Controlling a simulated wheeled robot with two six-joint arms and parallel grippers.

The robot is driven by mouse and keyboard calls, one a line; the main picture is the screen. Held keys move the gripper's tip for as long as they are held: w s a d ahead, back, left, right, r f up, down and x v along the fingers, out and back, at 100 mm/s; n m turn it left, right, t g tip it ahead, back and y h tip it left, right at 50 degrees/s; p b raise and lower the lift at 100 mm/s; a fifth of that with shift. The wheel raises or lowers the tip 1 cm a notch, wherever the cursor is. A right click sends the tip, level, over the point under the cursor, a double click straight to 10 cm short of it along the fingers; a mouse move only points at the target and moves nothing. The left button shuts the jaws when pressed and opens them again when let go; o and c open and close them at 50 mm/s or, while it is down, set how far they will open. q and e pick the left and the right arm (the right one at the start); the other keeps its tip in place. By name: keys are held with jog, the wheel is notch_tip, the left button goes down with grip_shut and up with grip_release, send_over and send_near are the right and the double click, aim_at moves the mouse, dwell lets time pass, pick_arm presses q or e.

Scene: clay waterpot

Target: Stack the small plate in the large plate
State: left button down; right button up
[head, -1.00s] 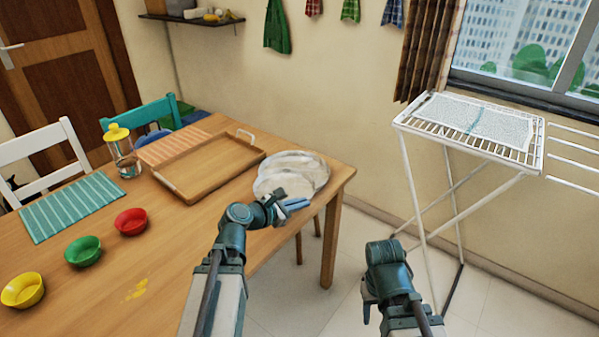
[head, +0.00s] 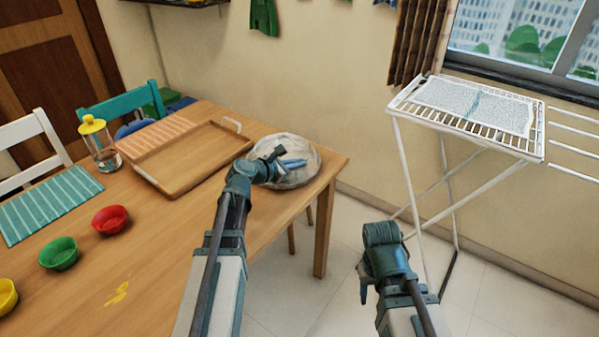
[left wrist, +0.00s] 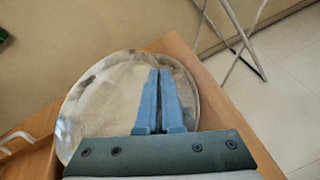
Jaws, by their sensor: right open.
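The large plate (head: 311,160), round, pale and marbled, lies at the table's far right corner. It also shows in the left wrist view (left wrist: 187,90). The small plate (head: 266,150), of the same look, is over the large one; their outlines merge, and I cannot tell whether it rests in it. In the left wrist view the small plate (left wrist: 118,100) seems to be left of the fingers. My left gripper (head: 292,163) is over the plates, its fingers (left wrist: 159,100) nearly together, apparently on the small plate's edge. My right gripper (head: 364,285) is open and empty, off the table.
A wooden tray (head: 185,165) stands left of the plates. A jar with a yellow lid (head: 101,150), red (head: 110,219), green (head: 58,253) and yellow bowls (head: 6,297) are further left. A white drying rack (head: 405,165) stands at the right, past open floor.

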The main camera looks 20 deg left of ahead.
aim_at(298, 180)
pick_arm(q)
jog(key=shift+f+b, duration=1.75)
jog(key=shift+s, duration=0.1)
jog(key=shift+f+b, duration=0.35)
jog(key=c, duration=1.1)
grip_release()
jog(key=shift+o, duration=0.2)
jog(key=shift+r, duration=0.1)
jog(key=shift+r+p, duration=0.3)
jog(key=shift+p, duration=0.1)
jog(key=p+v, duration=0.4)
jog(key=v, duration=0.6)
jog(key=shift+s+r, duration=0.2)
jog(key=shift+s+a+r, duration=0.15)
jog(key=shift+s+a, duration=0.25)
jog(key=shift+s, duration=0.2)
